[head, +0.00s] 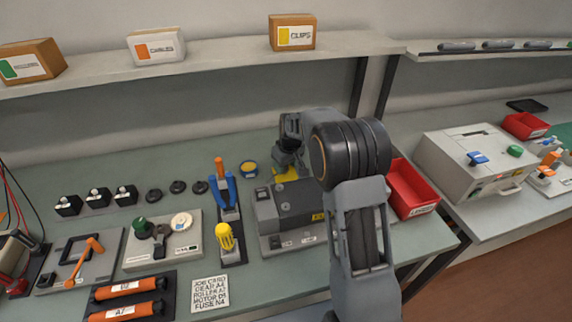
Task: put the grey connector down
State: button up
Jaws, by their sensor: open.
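My arm rises in front of the bench, and its dark wrist and my gripper (287,165) are at the middle back, partly hidden by my own arm links. The gripper is open, above a yellow patch (286,175) behind the dark grey machine (290,207). I cannot make out the grey connector for certain; it may be hidden by the gripper or the arm.
A red bin (411,188) stands right of my arm. A shelf (205,60) with boxes runs above.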

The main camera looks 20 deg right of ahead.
notch_tip(320, 180, up, 11)
jog(key=s, duration=0.2)
jog(key=s+r, duration=0.1)
jog(key=s, duration=0.3)
jog(key=s+r+m, duration=0.1)
jog(key=s, duration=0.3)
jog(key=s+r+m, duration=0.1)
jog(key=s, duration=0.3)
jog(key=shift+s+a+r+t, duration=0.1)
jog(key=shift+s+r+t, duration=0.1)
jog(key=shift+s+t, duration=0.2)
jog(key=s+f+m, duration=0.1)
jog(key=s+f, duration=0.1)
jog(key=s, duration=0.4)
jog(key=s+f+m, duration=0.1)
jog(key=s+f, duration=0.1)
jog(key=s, duration=0.5)
jog(key=shift+s+f+t+h, duration=0.25)
jog(key=shift+t+h, duration=0.05)
jog(key=shift+a, duration=0.1)
notch_tip(320, 180, up, 4)
jog(key=p, duration=0.3)
jog(key=shift+f, duration=0.1)
